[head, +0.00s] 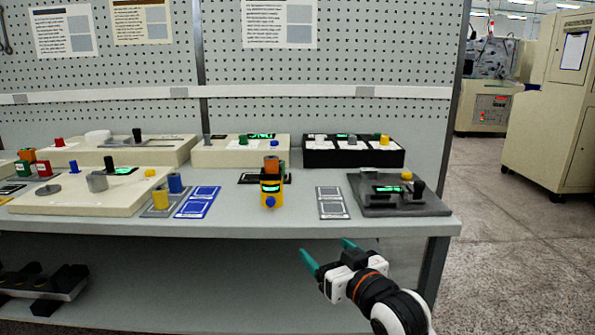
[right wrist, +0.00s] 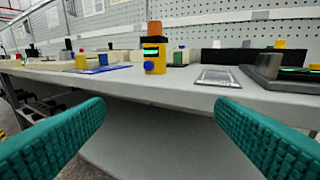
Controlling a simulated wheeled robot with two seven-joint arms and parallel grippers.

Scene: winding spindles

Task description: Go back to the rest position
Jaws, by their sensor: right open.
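My right gripper (head: 328,254) is open and empty, in front of and below the table's front edge in the head view. Its two teal fingers stand wide apart at the sides of the right wrist view (right wrist: 160,135), with nothing between them. Beyond them stands a yellow device (right wrist: 154,54) with a blue knob, a lit green display and an orange-brown piece on top. In the head view the yellow device (head: 271,188) stands upright near the table's front edge, apart from the gripper. My left gripper is not in view.
The grey table (head: 290,222) carries a dark grey fixture (head: 398,200) at right, a grey mat (head: 331,203), a blue mat (head: 198,202) and a cream fixture (head: 85,197) at left. A lower shelf (head: 190,285) lies beneath. Open floor (head: 510,230) lies to the right.

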